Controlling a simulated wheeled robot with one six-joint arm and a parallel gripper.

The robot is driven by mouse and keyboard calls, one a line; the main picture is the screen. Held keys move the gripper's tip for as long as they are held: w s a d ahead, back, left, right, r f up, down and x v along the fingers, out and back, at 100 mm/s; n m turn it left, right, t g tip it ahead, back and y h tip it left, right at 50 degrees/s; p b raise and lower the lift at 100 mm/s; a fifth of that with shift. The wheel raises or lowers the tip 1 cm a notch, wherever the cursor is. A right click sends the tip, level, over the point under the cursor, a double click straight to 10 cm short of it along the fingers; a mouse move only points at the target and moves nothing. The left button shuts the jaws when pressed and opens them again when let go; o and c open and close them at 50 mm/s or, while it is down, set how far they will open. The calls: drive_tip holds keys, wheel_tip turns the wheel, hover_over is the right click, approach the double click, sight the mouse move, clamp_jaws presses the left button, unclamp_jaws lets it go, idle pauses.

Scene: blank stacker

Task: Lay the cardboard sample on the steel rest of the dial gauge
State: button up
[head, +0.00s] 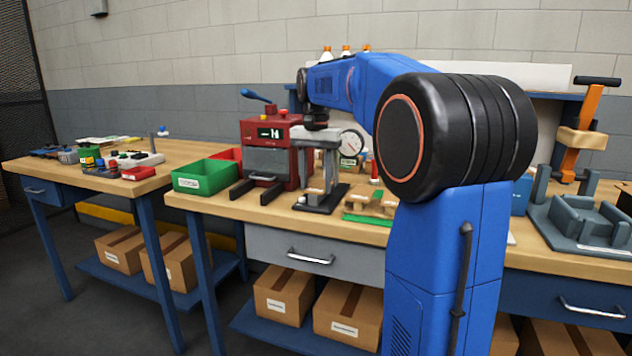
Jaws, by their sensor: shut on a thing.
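My gripper (317,186) reaches down over the middle bench, its two grey fingers pointing down. It is shut on a small tan piece (315,191), which looks like the cardboard sample; its outline is small and partly covered by the fingers. The dial gauge (351,143) shows its round white face just right of and behind the gripper. A dark base (325,204) lies low under the gripper. I cannot make out the steel rest, nor whether the sample touches anything below it.
A red press (270,150) with a blue lever stands just left of the gripper. A green bin (202,176) is further left. A green tray (366,218) with tan pieces lies to the right at the front edge. Grey fixtures (585,222) and an orange-handled press (583,130) stand far right.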

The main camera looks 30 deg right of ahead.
sight(316, 189)
drive_tip(key=shift+f, duration=0.1)
drive_tip(key=o, duration=1.1)
wheel_tip(316, 189, up, 12)
drive_tip(key=shift+r, duration=0.15)
drive_tip(key=s+a+f+n+t, duration=0.1)
drive_tip(key=s+a+f+n, duration=0.2)
drive_tip(key=s+a+f, duration=0.4)
drive_tip(key=s+a+f+n+t, duration=0.25)
drive_tip(key=s+a+f, duration=0.2)
drive_tip(key=s, duration=0.45)
drive_tip(key=s+a+f+n, duration=0.1)
drive_tip(key=s+f, duration=0.3)
drive_tip(key=f, duration=0.2)
drive_tip(key=s+a+f+n+t, duration=0.1)
drive_tip(key=s+a+f+n, duration=0.1)
drive_tip(key=s+f, duration=0.3)
drive_tip(key=s+a+f+n, duration=0.1)
drive_tip(key=s+f+n, duration=0.1)
drive_tip(key=s+f, duration=0.3)
wheel_tip(316, 189, down, 4)
drive_tip(key=shift+s+a+f, duration=0.1)
drive_tip(key=shift+a, duration=0.05)
